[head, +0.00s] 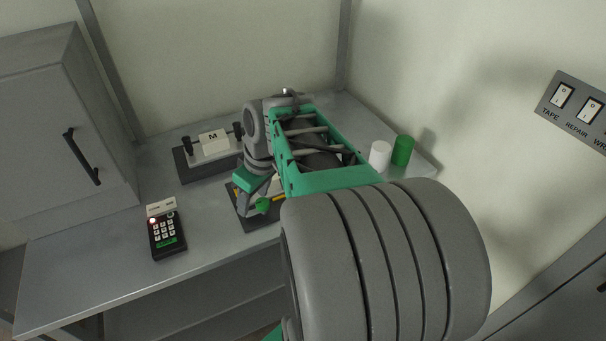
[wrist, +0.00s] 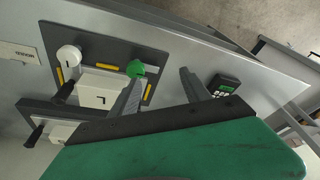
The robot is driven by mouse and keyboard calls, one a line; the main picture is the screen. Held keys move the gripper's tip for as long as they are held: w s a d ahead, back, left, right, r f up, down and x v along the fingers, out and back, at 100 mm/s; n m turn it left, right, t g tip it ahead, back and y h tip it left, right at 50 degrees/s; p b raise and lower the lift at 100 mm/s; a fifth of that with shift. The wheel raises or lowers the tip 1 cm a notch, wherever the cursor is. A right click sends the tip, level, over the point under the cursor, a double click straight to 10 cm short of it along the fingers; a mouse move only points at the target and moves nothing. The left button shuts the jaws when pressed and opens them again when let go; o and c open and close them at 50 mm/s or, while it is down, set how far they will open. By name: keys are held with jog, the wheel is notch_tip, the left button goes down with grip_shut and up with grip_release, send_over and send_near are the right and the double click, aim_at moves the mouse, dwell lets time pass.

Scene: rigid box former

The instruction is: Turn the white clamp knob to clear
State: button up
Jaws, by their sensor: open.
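The white clamp knob (wrist: 69,56) shows in the wrist view at the upper left, on a dark fixture plate (wrist: 110,52). A green knob (wrist: 136,69) sits on the same plate to its right. My gripper (wrist: 161,76) is open, with nothing visible between its fingers. One finger overlaps the green knob in the picture; I cannot tell whether they touch. The white knob is to the left of both fingers and apart from them. In the head view my gripper (head: 251,203) is over the fixture beside the green knob (head: 263,205); my arm hides the white knob.
A fixture with a block marked M (head: 213,141) stands behind on the bench (head: 100,231). A keypad (head: 166,234) with a red light is at the front left. White (head: 380,154) and green (head: 403,150) cylinders stand at the right. A grey cabinet (head: 60,120) borders the left.

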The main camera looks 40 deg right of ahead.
jog(key=s+d+n+t+y+p, duration=0.1)
jog(key=s+d+n+p, duration=0.15)
jog(key=d, duration=1.55)
jog(key=x, duration=0.7)
jog(key=shift+s+a, duration=0.2)
jog(key=shift+a, duration=0.05)
jog(key=shift+c, duration=0.2)
grip_shut()
